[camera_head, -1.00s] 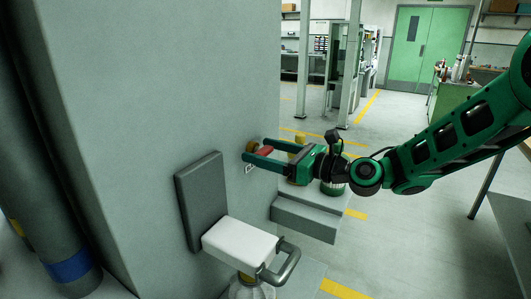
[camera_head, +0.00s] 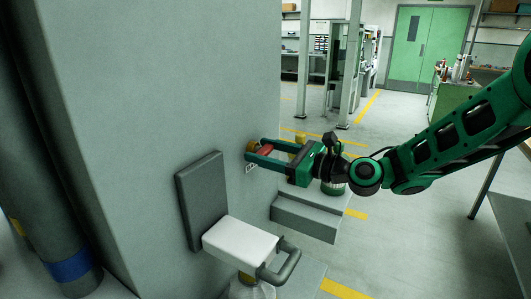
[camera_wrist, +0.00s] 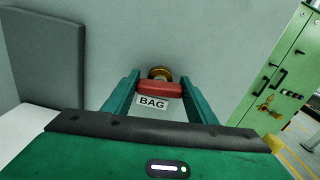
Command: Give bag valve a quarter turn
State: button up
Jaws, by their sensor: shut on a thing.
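The bag valve has a red lever handle (camera_wrist: 160,90) on a brass body (camera_wrist: 160,73) that stands out from the grey wall. A white label reading "BAG" (camera_wrist: 153,103) is on the wall just below it. In the head view the red handle (camera_head: 265,149) shows between my gripper's green fingers. My gripper (camera_head: 262,151) reaches in from the right, with a finger on each side of the handle, and is shut on it. In the wrist view the handle lies about level across the picture, between the fingers of my gripper (camera_wrist: 159,92).
A grey step-like box (camera_head: 308,215) stands below my gripper. Open floor lies to the right.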

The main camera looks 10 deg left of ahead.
jog(key=n, duration=0.4)
jog(key=shift+w+d, duration=0.1)
jog(key=shift+d, duration=0.05)
jog(key=n, duration=0.4)
jog(key=shift+f+n, duration=0.1)
jog(key=shift+n, duration=0.3)
jog(key=n, duration=0.5)
jog(key=shift+f, duration=0.15)
jog(key=shift+n, duration=1.2)
jog(key=shift+s+f, duration=0.15)
jog(key=shift+s, duration=0.05)
jog(key=o, duration=1.1)
jog(key=shift+c, duration=0.2)
